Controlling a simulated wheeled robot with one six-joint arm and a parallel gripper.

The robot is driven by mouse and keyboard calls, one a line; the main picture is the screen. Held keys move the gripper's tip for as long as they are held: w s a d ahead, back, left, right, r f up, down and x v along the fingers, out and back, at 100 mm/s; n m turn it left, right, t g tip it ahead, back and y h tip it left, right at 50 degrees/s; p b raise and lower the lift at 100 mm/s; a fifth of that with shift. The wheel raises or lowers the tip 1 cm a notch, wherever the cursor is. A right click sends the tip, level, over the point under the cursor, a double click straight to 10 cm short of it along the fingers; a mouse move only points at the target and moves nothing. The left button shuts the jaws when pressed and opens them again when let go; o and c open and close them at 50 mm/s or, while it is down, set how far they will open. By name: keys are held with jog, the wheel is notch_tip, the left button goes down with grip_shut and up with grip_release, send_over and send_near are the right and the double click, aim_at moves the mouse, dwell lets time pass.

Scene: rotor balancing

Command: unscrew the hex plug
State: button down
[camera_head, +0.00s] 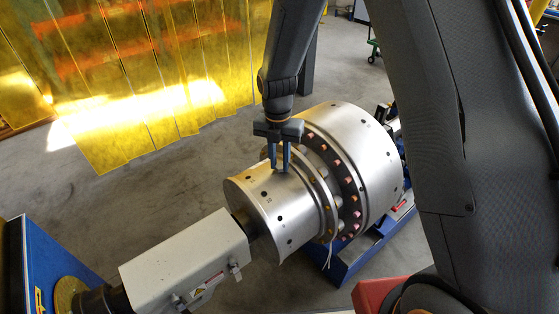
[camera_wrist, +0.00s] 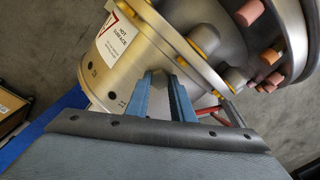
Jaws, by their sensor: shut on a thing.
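The silver rotor (camera_head: 360,140) lies on its side in the head view, with a smaller drum (camera_head: 265,225) at its near end. My gripper (camera_head: 280,170) reaches down to the top of the smaller drum, close to the flange. In the wrist view my gripper's blue fingers (camera_wrist: 162,76) touch or nearly touch the drum wall (camera_wrist: 125,75), beside the flange edge. The fingers are a little apart and shut on the hex plug. Small dark holes dot the drum wall.
A white housing (camera_head: 185,262) with a shaft joins the rotor's near end. A blue stand (camera_head: 350,262) lies under the rotor. Round studs and reddish plugs (camera_wrist: 249,12) ring the flange. Yellow curtains (camera_head: 130,80) hang at the back left. Bare floor (camera_head: 140,195) shows left of the rotor.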

jog(key=n, duration=0.5)
dwell(0.3)
jog(key=c, duration=1.5)
grip_release()
jog(key=shift+a, duration=0.1)
jog(key=shift+o, duration=0.2)
jog(key=shift+c, duration=0.3)
